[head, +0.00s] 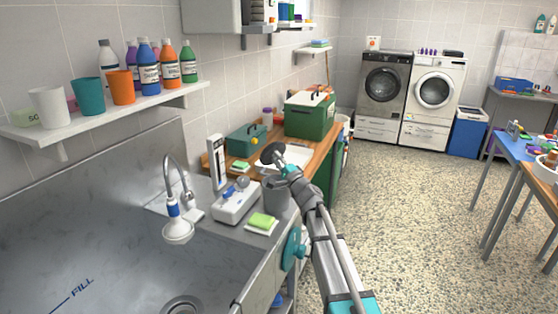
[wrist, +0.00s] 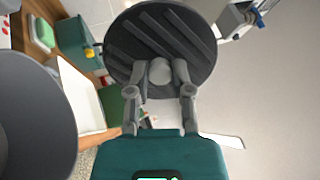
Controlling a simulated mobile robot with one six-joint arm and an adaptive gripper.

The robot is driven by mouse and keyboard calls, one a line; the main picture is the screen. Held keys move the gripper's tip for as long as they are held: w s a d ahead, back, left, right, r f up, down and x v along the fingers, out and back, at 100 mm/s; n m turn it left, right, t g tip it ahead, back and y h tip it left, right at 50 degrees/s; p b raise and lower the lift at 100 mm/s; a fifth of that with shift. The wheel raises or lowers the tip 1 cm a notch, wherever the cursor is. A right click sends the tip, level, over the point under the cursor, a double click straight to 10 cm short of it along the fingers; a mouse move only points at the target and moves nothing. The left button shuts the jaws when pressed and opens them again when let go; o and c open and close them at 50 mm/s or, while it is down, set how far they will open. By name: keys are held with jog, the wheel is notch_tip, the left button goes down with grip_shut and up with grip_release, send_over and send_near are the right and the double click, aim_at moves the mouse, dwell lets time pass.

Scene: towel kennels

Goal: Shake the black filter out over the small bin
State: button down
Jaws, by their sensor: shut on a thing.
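The black filter (head: 272,153) is a round dark disc; its ridged face fills the top of the wrist view (wrist: 140,45). My gripper (head: 284,169) is shut on the pale grey knob at the filter's middle, with both fingers (wrist: 160,80) against it. The filter is held tilted in the air and looks empty on the face I see. The small bin (head: 276,196) is a grey open cylinder on the counter by the sink. In the head view the filter shows above and beyond its rim. In the wrist view the bin (wrist: 35,115) is at the left, apart from the filter.
A white device (head: 236,203) and a yellow-green sponge (head: 262,220) sit close to the bin. A white tray (head: 288,157), a teal toolbox (head: 247,140) and a green box (head: 309,113) stand behind. The sink and faucet (head: 176,220) are left; open floor is right.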

aim_at(276, 149)
dwell(0.3)
notch_tip(276, 149, up, 3)
jog(key=p, duration=0.3)
jog(key=shift+f, duration=0.1)
notch_tip(276, 149, down, 3)
jog(key=b, duration=0.3)
dwell(0.4)
notch_tip(276, 149, up, 3)
jog(key=p, duration=0.3)
dwell(0.4)
